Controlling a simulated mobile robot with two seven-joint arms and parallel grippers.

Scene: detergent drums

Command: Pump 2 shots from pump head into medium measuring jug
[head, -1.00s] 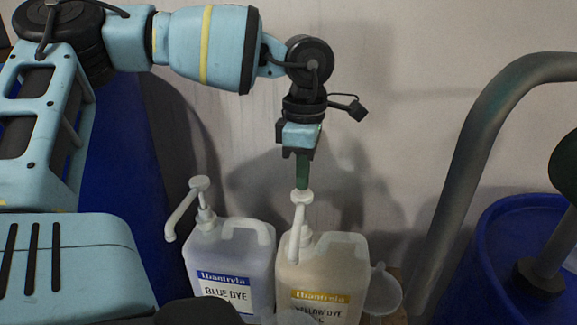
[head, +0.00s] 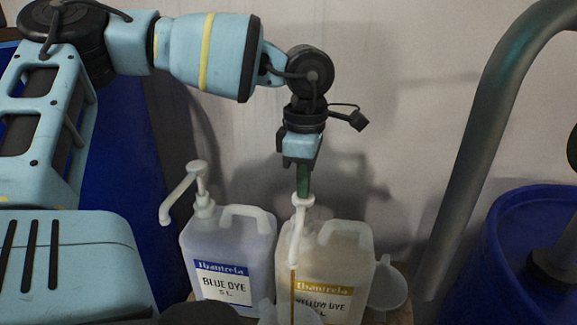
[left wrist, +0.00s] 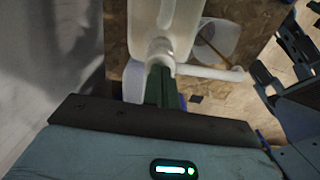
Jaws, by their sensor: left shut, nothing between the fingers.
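The yellow dye bottle (head: 345,262), translucent with a yellow label, stands below my left gripper (head: 303,192). The gripper's green fingers are shut and empty, pointing down onto the white pump head (head: 303,201), which sits low over the bottle. In the left wrist view the fingers (left wrist: 160,80) meet the pump top (left wrist: 158,48). A thin amber stream (head: 292,290) runs down from the spout. A clear jug (head: 272,313) is partly visible beneath it, cut off by the frame. Another clear vessel (head: 389,288) is right of the bottle. My right gripper is not seen.
The blue dye bottle (head: 225,255) with its own pump (head: 197,185) stands close on the left. A blue drum (head: 520,250) and a thick grey pipe (head: 480,140) are at the right. A wall is close behind the bottles.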

